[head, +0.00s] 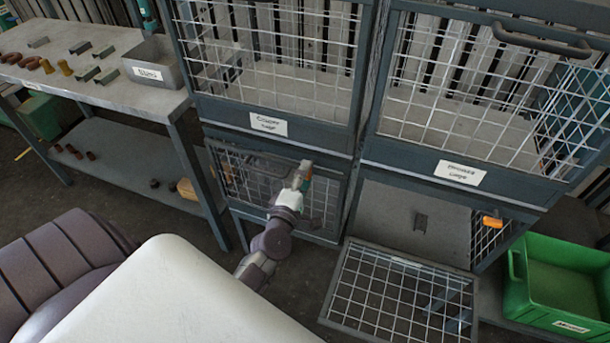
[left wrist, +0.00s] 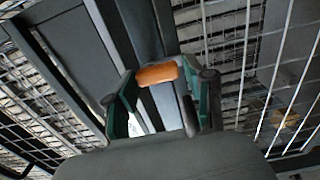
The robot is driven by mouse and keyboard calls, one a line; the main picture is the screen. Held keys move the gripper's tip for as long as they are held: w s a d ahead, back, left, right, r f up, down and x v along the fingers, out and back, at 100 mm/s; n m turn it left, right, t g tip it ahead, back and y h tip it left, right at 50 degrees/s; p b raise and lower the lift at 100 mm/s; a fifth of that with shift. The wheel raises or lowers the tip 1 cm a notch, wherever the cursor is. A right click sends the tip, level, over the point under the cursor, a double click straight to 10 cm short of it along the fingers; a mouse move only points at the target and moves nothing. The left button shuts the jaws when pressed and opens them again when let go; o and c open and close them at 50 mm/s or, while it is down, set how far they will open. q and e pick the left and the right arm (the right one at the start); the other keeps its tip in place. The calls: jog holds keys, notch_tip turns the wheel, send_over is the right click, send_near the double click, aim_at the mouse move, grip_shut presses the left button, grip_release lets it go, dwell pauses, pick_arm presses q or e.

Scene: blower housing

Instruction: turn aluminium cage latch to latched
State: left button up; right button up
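The lower left cage door (head: 244,178) is closed and its mesh panel is upright. My left gripper (head: 303,178) is at the upper right part of this door, where a bit of orange shows at its tip. In the left wrist view, an orange latch handle (left wrist: 157,74) lies between the fingertips of my left gripper (left wrist: 160,85). Both fingertips appear to meet its ends. The gripper and arm hide most of the latch in the head view, so its exact angle is unclear. I see no label reading aluminium. My right gripper is not in view.
The lower right cage's mesh door (head: 400,296) hangs open toward the floor, with another orange latch handle (head: 492,221) beside its opening. A green crate (head: 517,290) stands at the right. A workbench (head: 120,92) with small parts and a metal bin (head: 153,68) stands at the left.

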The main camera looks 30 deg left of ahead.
pick_arm(q)
jog(key=shift+o, duration=0.8)
jog(key=v, duration=1.2)
jog(key=s+d+f+m+g+h, duration=0.2)
jog(key=s+d+f+m+g, duration=0.3)
jog(key=f, duration=0.8)
jog(key=s+d+f+m+g+h, duration=0.1)
jog(key=d+f+m+g+h, duration=0.1)
jog(key=f+m, duration=0.8)
jog(key=s+f+m+g, duration=0.4)
jog(key=s+f, duration=0.6)
jog(key=s, duration=0.3)
jog(key=s+a+f+m+g+p, duration=0.1)
jog(key=s+f+m+g, duration=0.3)
jog(key=s+f, duration=0.7)
jog(key=shift+s+a+m+g, duration=0.3)
jog(key=shift+s+g, duration=0.5)
jog(key=shift+s, duration=0.2)
